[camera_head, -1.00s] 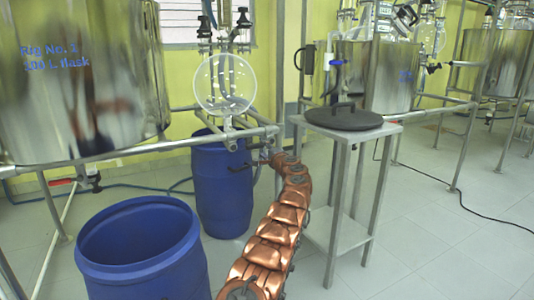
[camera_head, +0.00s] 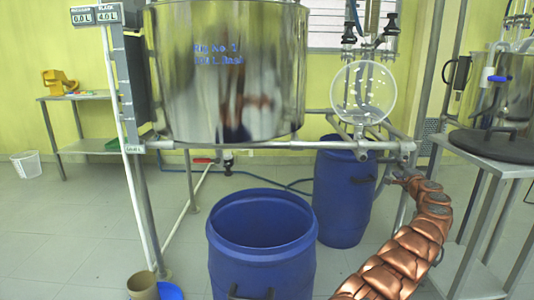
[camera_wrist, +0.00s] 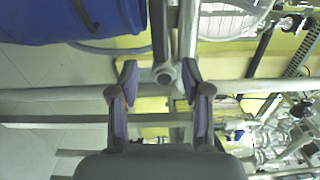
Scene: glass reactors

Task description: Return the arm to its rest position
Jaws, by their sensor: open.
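My copper-coloured arm (camera_head: 408,250) reaches from the bottom of the head view up toward the metal frame beside the rear blue barrel (camera_head: 345,195). In the wrist view my gripper (camera_wrist: 159,75) is open. Nothing is held between its two fingers. A metal pole and pipe joint of the frame show behind the gap between the fingers; I cannot tell whether they touch.
A steel vessel (camera_head: 225,75) hangs on a pipe frame. An open blue barrel (camera_head: 262,245) stands below it. A small metal table with a dark round lid (camera_head: 500,145) is close to the arm's right. A beige bucket (camera_head: 143,287) stands left.

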